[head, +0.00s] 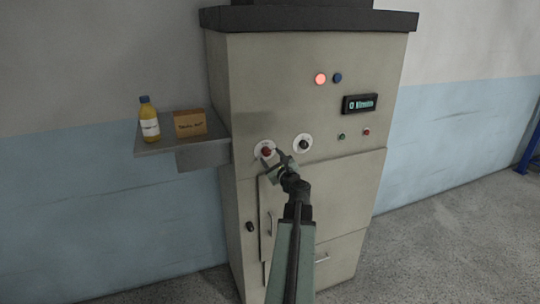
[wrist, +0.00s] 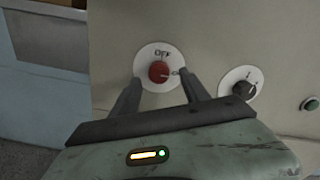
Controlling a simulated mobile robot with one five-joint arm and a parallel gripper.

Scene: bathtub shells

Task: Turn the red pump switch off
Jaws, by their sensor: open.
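The red pump switch (head: 266,151) is a round red knob on a white dial plate on the front of a beige machine cabinet (head: 300,90). In the wrist view the red knob (wrist: 159,72) shows between my fingers, with "OFF" printed above it and another mark at its right, partly hidden by a finger. A light line on the knob seems to point right, toward that mark. My gripper (head: 272,160) is open in front of the knob; its two fingertips (wrist: 161,84) stand to either side of it. I cannot tell whether they touch the plate.
A black knob (head: 303,144) on a white dial sits close at the right. Small green (head: 341,136) and red (head: 366,132) buttons lie farther right. A lit red lamp (head: 320,79) and a display (head: 360,104) are above. A side shelf (head: 160,146) holds a bottle (head: 149,118) and box (head: 190,124).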

